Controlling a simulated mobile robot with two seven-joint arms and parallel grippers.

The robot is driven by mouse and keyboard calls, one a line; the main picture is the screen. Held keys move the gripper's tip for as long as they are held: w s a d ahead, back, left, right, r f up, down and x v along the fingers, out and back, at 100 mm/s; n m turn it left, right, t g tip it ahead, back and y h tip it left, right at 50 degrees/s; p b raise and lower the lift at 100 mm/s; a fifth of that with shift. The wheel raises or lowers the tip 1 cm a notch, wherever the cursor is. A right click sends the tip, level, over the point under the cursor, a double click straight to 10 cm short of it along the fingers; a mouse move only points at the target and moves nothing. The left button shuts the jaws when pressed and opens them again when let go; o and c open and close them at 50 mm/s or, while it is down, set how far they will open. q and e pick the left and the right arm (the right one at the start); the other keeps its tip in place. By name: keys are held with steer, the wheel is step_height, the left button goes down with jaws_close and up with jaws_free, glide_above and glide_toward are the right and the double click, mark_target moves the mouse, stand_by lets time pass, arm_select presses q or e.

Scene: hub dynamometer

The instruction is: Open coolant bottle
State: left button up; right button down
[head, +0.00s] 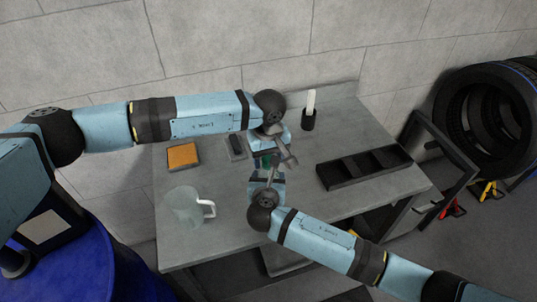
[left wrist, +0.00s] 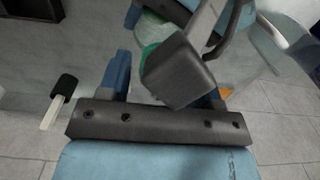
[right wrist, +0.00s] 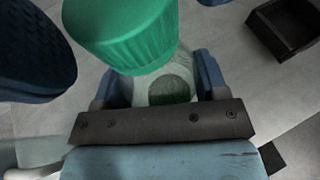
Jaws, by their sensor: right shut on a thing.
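The coolant bottle's green cap (right wrist: 120,35) fills the upper left of the right wrist view. The translucent bottle body (right wrist: 150,85), with dark green inside, stands between the fingers of my right gripper (right wrist: 157,80), which is shut on it. From this angle I cannot tell whether the cap touches the bottle neck. My left gripper (left wrist: 168,80) has its fingers apart and is close to the cap, above the right gripper in the head view. In the left wrist view a sliver of the green cap (left wrist: 152,52) shows; a grey block (left wrist: 180,78) hides the rest.
The grey table carries a clear jug (head: 185,207) at the front left, an orange pad (head: 183,156), a black divided tray (head: 360,166) at the right and a black holder (head: 308,121) with a white stick. A blue drum (head: 85,265) stands left; tyres (head: 490,110) are right.

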arm_select(q)
steer(key=c, duration=0.8)
steer(key=shift+n, duration=1.4)
steer(key=shift+c, duration=0.2)
steer(key=o, duration=1)
steer(key=shift+r, duration=0.1)
step_height(320, 180, up, 4)
steer(key=shift+r, duration=0.25)
steer(key=shift+c, duration=0.2)
step_height(320, 180, up, 3)
steer(key=m, duration=0.2)
steer(key=shift+m, duration=0.4)
steer(key=shift+f, duration=3.85)
